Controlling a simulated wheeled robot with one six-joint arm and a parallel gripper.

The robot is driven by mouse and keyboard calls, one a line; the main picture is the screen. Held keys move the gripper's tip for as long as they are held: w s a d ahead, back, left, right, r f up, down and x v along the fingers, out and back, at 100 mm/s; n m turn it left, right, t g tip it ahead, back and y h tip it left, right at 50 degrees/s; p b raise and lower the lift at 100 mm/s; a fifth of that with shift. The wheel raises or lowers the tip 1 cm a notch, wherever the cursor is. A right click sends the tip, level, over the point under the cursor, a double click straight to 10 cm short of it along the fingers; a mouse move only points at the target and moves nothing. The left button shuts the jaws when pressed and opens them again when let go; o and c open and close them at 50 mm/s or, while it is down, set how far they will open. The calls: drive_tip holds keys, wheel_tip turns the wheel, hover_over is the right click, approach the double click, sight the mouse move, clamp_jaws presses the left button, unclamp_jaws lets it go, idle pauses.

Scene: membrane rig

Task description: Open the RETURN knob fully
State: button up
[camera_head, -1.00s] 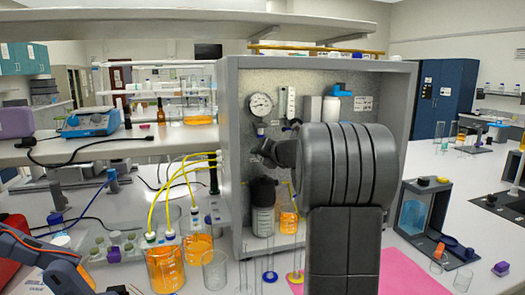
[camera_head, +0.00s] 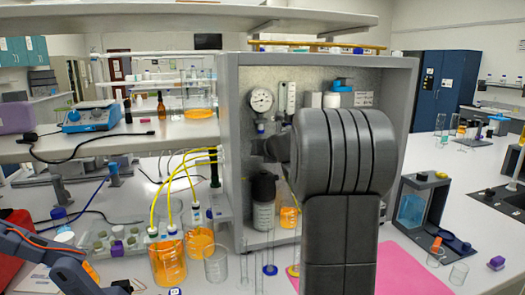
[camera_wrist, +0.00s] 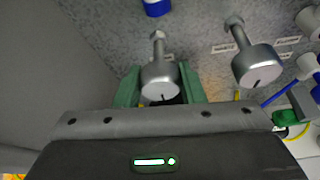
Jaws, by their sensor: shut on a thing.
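A round grey metal knob (camera_wrist: 160,82) on a stem stands between the two green fingers of my gripper (camera_wrist: 161,88) in the wrist view. The fingers are shut on its sides. A short dark mark shows on the knob's face, near its lower edge. A second, similar knob (camera_wrist: 258,66) stands to the right, free of the fingers, also with a dark mark. Small labels sit on the panel by the knobs, but I cannot read them, so I cannot tell which knob is RETURN.
The rig cabinet (camera_head: 230,150) has a pressure gauge (camera_head: 261,100) on its back panel. A dark-capped bottle (camera_head: 264,212) stands inside. A blue fitting (camera_wrist: 156,7) lies above the held knob. Beakers of orange liquid (camera_head: 168,264) with yellow tubes stand left; a pink mat (camera_head: 400,270) lies right.

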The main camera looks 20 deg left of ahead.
drive_tip(key=shift+f, duration=0.15)
drive_tip(key=o, duration=1)
drive_tip(key=v, duration=1.4)
drive_tip(key=shift+w+a, duration=0.1)
drive_tip(key=shift+a, duration=0.05)
drive_tip(key=x, duration=1.3)
drive_tip(key=shift+w+a+f, duration=0.1)
drive_tip(key=shift+w+a, duration=0.1)
drive_tip(key=shift+w, duration=0.1)
